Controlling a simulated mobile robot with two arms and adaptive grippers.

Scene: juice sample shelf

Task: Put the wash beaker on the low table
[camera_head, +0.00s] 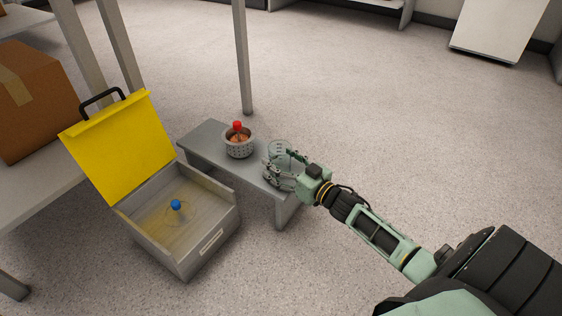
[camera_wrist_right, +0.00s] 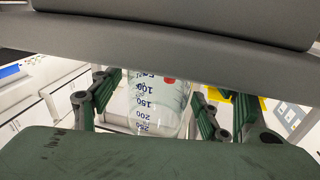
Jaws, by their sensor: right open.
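The low table (camera_head: 208,136) is a small grey bench on the floor in the middle of the head view. A clear glass beaker (camera_head: 279,147), which I take for the wash beaker, is at its right end. The right gripper (camera_head: 281,169) is open around or right beside the beaker. In the right wrist view the beaker (camera_wrist_right: 158,105), with dark graduation marks, shows between the spread green fingers. Its base is partly hidden by the gripper, so I cannot tell its contact with the table top. My left gripper is not in view.
An open grey box (camera_head: 211,238) with a yellow lid (camera_head: 120,147) holds a blue-capped item (camera_head: 176,204). A cardboard box (camera_head: 38,103) is at left. The floor at right is clear.

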